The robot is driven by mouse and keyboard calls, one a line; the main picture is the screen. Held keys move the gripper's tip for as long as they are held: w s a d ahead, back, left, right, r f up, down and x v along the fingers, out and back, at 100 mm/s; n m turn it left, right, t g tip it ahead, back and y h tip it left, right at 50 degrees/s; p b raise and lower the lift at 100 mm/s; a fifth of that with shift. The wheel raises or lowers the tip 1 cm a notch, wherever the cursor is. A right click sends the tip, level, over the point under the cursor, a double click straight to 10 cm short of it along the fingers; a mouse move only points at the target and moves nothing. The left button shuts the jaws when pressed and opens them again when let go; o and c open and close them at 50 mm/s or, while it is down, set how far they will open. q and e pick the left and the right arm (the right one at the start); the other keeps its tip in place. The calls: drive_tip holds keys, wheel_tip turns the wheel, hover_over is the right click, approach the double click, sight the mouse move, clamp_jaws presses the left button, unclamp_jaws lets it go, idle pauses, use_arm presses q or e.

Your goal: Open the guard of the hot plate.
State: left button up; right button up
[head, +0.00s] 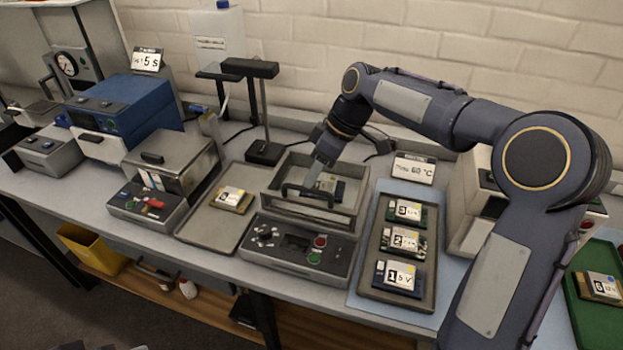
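The hot plate (297,252) is the grey unit in the middle of the bench, with knobs and red and green buttons on its front panel. Its guard (345,222) is a box-like metal frame above the panel, with a dark bar handle (292,188) at the front. The guard appears down around the plate. A small board with a white label (328,183) lies inside it. My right gripper (314,184) points down at the handle, its fingertips over or beside it. Whether they touch or grip it is unclear. My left gripper is out of view.
A tray with several numbered boards (404,300) stands to the right, below a 60 °C sign (413,168). A tray with one board (215,222) and a lidded device (160,160) stand to the left. A lamp-like stand (264,152) rises behind the hot plate.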

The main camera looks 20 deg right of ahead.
drive_tip(key=shift+x, duration=1.45)
clamp_jaws()
